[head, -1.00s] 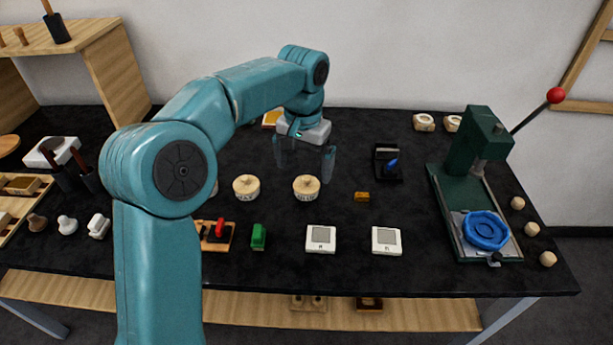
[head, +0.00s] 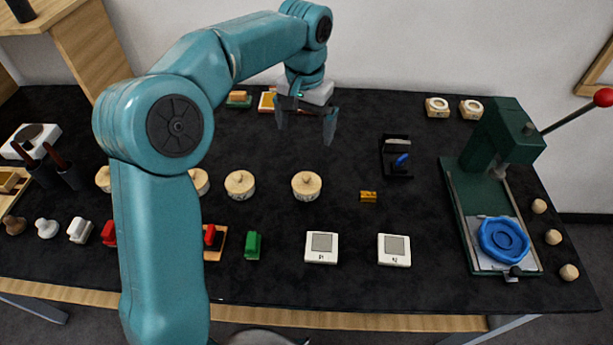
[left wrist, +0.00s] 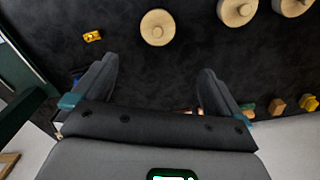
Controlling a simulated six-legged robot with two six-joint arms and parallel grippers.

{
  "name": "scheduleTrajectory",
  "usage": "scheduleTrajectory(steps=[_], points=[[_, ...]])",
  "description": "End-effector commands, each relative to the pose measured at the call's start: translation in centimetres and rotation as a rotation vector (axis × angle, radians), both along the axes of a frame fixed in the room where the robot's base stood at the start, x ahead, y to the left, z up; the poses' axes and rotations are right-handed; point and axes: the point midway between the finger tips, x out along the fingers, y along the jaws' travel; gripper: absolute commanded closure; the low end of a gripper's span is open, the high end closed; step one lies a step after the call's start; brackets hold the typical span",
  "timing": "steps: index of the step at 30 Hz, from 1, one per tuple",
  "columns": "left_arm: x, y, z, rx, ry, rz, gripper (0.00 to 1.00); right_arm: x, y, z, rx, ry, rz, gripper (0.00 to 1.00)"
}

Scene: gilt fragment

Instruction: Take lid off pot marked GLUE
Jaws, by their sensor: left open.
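A round pale wooden pot (head: 306,186) with a knobbed lid stands on the black table; the lettering on its front is too small to read surely now, but looks like GLUE in the earlier head view. It also shows in the left wrist view (left wrist: 157,27), lid on. My left gripper (head: 305,134) is open and empty, behind and above this pot, apart from it. Its two fingers also show in the left wrist view (left wrist: 157,72), with bare table between them. A similar lidded pot (head: 240,185) stands to the left. My right gripper is not in view.
A small orange-yellow block (head: 368,197) lies right of the pot. Two white square devices (head: 321,247) (head: 394,249) and a green block (head: 252,245) stand in front. A green press (head: 495,190) with a blue ring is at the right.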

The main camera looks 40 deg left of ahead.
Motion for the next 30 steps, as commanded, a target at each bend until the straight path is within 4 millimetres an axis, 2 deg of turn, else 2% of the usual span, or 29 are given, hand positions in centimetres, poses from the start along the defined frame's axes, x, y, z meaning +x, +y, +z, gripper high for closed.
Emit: scheduleTrajectory(steps=[12, 20, 27, 30], points=[[-0.6, -0.3, -8.9, -0.001, 0.004, -0.001, 0.00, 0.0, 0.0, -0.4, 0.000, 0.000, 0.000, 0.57], [-0.5, -0.3, -11.2, 0.000, 0.002, 0.000, 0.00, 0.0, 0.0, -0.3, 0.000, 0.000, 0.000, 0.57], [-0.4, -0.5, -14.9, -0.001, 0.004, 0.000, 0.00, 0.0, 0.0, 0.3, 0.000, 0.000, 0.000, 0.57], [-0.3, -0.4, -15.8, 0.000, 0.002, 0.000, 0.00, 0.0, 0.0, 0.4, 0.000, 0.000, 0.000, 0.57]])
